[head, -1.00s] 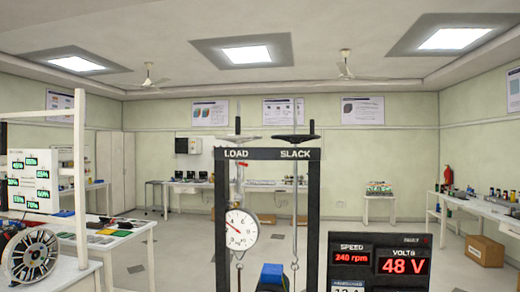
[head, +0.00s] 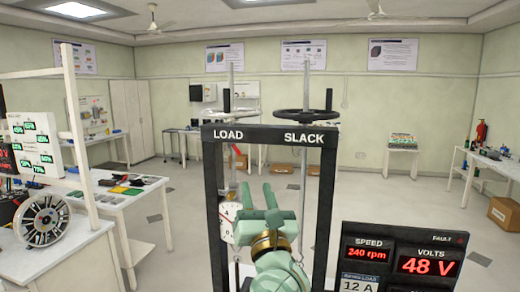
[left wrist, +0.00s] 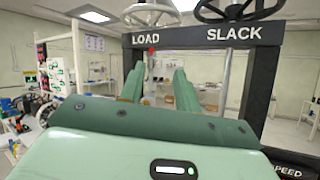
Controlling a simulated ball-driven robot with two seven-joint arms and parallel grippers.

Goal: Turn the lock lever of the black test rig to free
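I cannot make out the lock lever for certain. My right gripper is not in view.
A black readout panel (head: 400,256) showing speed and volts stands at the lower right, close to the rig. A white bench with a spoked wheel (head: 42,222) is at the left. Open floor lies behind the rig.

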